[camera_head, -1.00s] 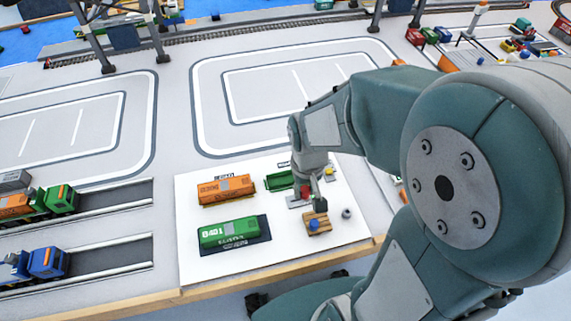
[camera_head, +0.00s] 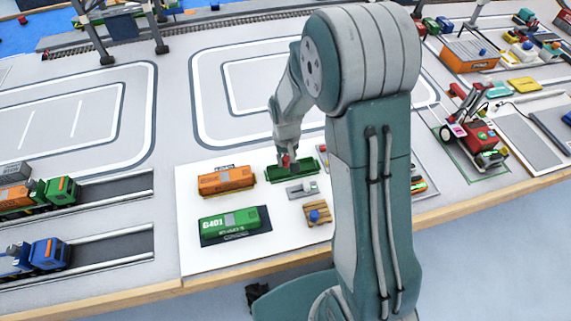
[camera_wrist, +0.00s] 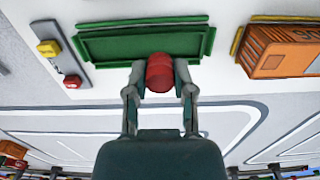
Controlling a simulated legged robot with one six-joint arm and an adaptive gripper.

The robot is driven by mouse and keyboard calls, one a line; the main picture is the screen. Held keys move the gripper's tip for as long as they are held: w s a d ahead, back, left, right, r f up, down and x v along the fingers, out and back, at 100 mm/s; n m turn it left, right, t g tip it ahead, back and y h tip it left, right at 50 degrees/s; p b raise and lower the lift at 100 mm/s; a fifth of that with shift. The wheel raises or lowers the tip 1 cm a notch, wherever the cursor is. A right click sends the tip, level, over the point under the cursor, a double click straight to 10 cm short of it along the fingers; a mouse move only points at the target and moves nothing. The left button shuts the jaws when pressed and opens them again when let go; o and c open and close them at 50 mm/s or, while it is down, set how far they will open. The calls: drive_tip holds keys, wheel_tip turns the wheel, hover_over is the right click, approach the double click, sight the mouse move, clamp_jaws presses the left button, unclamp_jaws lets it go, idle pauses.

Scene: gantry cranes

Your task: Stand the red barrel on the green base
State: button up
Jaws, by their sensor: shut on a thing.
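My gripper (camera_wrist: 160,74) is shut on the red barrel (camera_wrist: 159,68), one finger on each side of it. In the head view the gripper (camera_head: 287,161) reaches down over the green base (camera_head: 307,167), with a bit of red between its fingers. The green base is a long, flat-bottomed tray with raised ends; it also shows in the wrist view (camera_wrist: 105,47). There the barrel overlaps the near long edge of the base, right of its middle. I cannot tell whether the barrel touches the base.
On the white board lie an orange wagon (camera_head: 226,180), a green wagon (camera_head: 230,222), a grey holder (camera_head: 302,189) and a small wooden pallet with a blue knob (camera_head: 318,212). A yellow block (camera_wrist: 48,47) and a red knob (camera_wrist: 72,81) sit beside the base.

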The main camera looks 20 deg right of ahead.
sight(286, 170)
drive_tip(key=shift+w+f, duration=0.35)
drive_tip(key=shift+f, duration=1.65)
drive_tip(key=o, duration=0.8)
